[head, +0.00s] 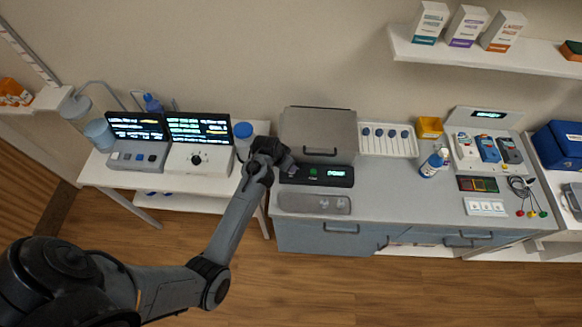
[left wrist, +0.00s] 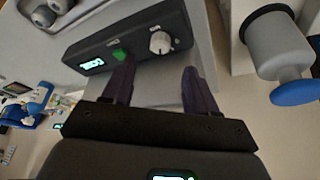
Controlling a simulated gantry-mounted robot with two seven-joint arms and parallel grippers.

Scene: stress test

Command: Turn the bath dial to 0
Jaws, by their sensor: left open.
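The bath (head: 318,128) has a closed grey lid and a black front panel (head: 330,178) with a lit display and a green button. In the left wrist view the bath dial (left wrist: 160,42) is a pale round knob on that panel (left wrist: 135,38), beside the green button. Its setting is too small to read. My left gripper (head: 284,163) is at the left end of the panel and hides the dial in the head view. In the left wrist view my left gripper (left wrist: 157,70) is open and empty, its fingertips on either side of the dial's line, seemingly short of it.
A blue-capped bottle (head: 243,137) stands left of the gripper. Two devices with lit screens (head: 200,130) are on the left table. A grey tray (head: 314,204) lies before the panel.

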